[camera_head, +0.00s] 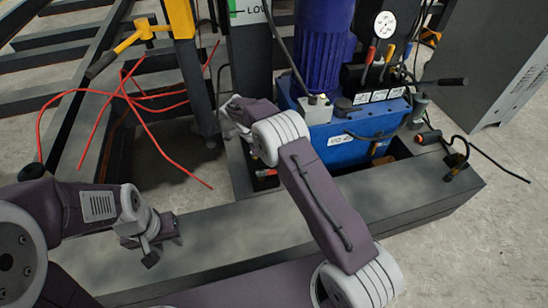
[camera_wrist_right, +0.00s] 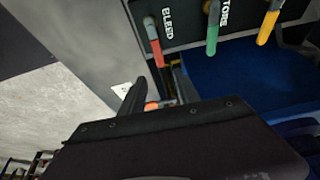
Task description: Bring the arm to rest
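My right arm reaches forward in the head view. Its gripper (camera_wrist_right: 158,92) shows in the wrist view as two dark fingers with a gap between them and nothing clearly held. A red-handled lever (camera_wrist_right: 153,42) marked BLEED hangs just beyond the fingers; whether they touch cannot be told. In the head view the right hand is mostly hidden behind its own wrist, close to the blue hydraulic unit (camera_head: 345,140). My left gripper (camera_head: 160,250) is at the lower left, over the grey beam, small and seen at an angle; its finger opening is unclear.
Green (camera_wrist_right: 213,28) and yellow (camera_wrist_right: 268,27) levers hang beside the red one. A blue motor (camera_head: 322,45) and a pressure gauge (camera_head: 384,24) stand above the unit. The grey beam (camera_head: 225,228) runs across the front. Red cables (camera_head: 130,95) curl at left. Bare floor (camera_head: 480,225) shows at right.

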